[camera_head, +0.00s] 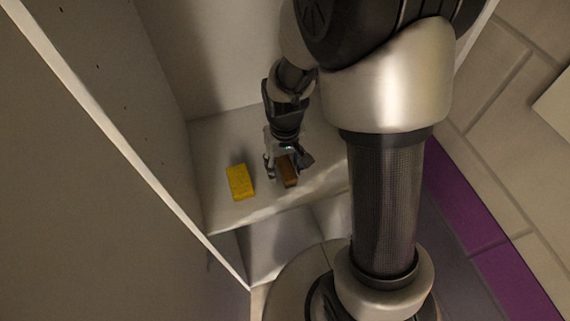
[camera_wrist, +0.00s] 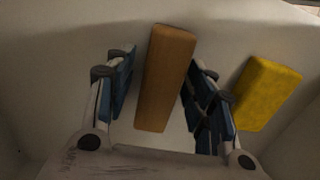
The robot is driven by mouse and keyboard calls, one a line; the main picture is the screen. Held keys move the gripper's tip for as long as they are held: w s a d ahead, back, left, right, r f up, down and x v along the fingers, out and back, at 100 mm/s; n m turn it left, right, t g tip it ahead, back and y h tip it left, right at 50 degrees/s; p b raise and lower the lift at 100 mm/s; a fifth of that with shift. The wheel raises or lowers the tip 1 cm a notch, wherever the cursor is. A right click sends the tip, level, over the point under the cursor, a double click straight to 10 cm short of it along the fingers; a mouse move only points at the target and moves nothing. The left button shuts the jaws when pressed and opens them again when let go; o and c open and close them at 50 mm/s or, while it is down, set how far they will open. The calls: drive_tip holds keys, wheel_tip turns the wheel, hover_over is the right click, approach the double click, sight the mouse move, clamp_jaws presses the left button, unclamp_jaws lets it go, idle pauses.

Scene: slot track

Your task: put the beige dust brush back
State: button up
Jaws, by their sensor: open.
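A tan-brown oblong block (camera_head: 289,178) lies on the white shelf (camera_head: 228,128); it is the nearest match I see to the beige dust brush, but no bristles show. In the wrist view the block (camera_wrist: 165,80) lies lengthwise between my gripper's fingers. My gripper (camera_head: 288,166) reaches down over it with its jaws open. In the wrist view the fingers (camera_wrist: 161,62) stand on either side of the block, with a gap at the left; the right finger is very close, and I cannot tell whether it touches.
A yellow sponge-like block (camera_head: 240,182) lies on the shelf left of my gripper; it shows in the wrist view (camera_wrist: 266,92) just right of the right finger. A tall panel (camera_head: 110,130) bounds the shelf at the left. Bare shelf lies behind the sponge.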

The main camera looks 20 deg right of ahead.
sight(285, 163)
wheel_tip(285, 163, up, 12)
drive_tip(key=r+p, duration=0.1)
drive_tip(key=p, duration=0.3)
drive_tip(key=s+r+t, duration=0.4)
drive_tip(key=s+r, duration=0.9)
drive_tip(key=s, duration=0.2)
drive_tip(key=shift+t, duration=0.3)
drive_tip(key=shift+b, duration=0.3)
